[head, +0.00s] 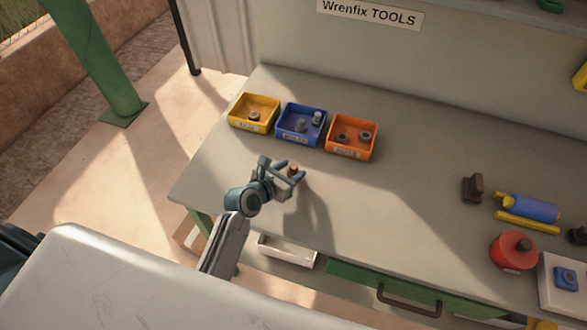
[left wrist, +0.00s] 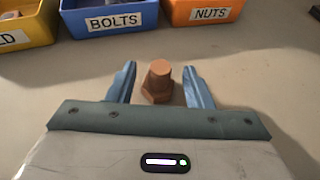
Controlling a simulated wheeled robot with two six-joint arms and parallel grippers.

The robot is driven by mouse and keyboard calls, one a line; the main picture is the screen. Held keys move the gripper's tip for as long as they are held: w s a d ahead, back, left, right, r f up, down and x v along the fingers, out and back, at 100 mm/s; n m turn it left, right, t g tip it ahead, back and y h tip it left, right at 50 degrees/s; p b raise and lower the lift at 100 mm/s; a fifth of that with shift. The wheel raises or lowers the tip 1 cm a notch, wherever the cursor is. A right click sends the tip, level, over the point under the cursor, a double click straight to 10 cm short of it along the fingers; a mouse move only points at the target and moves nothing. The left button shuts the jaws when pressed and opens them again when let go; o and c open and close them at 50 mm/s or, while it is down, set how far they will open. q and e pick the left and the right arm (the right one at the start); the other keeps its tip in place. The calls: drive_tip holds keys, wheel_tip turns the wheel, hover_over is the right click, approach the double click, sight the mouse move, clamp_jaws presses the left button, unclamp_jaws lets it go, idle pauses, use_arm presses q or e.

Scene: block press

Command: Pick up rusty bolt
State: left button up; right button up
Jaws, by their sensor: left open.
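The rusty bolt (left wrist: 158,82) is brown and stands upright on its hex head on the bench, seen in the left wrist view. It also shows in the head view (head: 293,170). My left gripper (head: 288,175) is open, with one finger on each side of the bolt. My right gripper is not in view.
A yellow bin (head: 240,124), a blue bin labelled BOLTS (left wrist: 110,22) and an orange bin labelled NUTS (left wrist: 205,13) stand beyond the bolt. A red round container (head: 506,258) and a blue cylinder (head: 530,208) sit at the right. The bench middle is clear.

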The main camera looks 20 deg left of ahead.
use_arm(q)
drive_tip(key=shift+x, duration=1.1)
clamp_jaws()
drive_tip(key=shift+r, duration=0.1)
drive_tip(key=shift+a+r, duration=0.1)
drive_tip(key=shift+r, duration=0.5)
wheel_tip(320, 180, up, 2)
drive_tip(key=shift+r+b, duration=0.15)
drive_tip(key=shift+b, duration=0.25)
drive_tip(key=s+a+b, duration=0.1)
drive_tip(key=s+a, duration=0.1)
drive_tip(key=s, duration=0.2)
drive_tip(key=s+a+b, duration=0.1)
drive_tip(key=s, duration=0.4)
drive_tip(key=s+a+r+b, duration=0.1)
drive_tip(key=s+a, duration=0.1)
drive_tip(key=s, duration=0.3)
drive_tip(key=shift+a, duration=0.35)
drive_tip(key=shift+s+a+r, duration=0.2)
drive_tip(key=shift+s, duration=0.25)
drive_tip(key=n+y+b, duration=0.2)
approach(294, 166)
drive_tip(key=w+a+r, duration=0.1)
drive_tip(key=a+r, duration=0.2)
drive_tip(key=w+r+n+y, duration=0.2)
drive_tip(key=w+r, duration=0.3)
drive_tip(key=shift+w+d+r+t+y+b, duration=0.3)
drive_tip(key=shift+w+d+r+t+b, duration=0.05)
drive_tip(key=shift+t, duration=0.05)
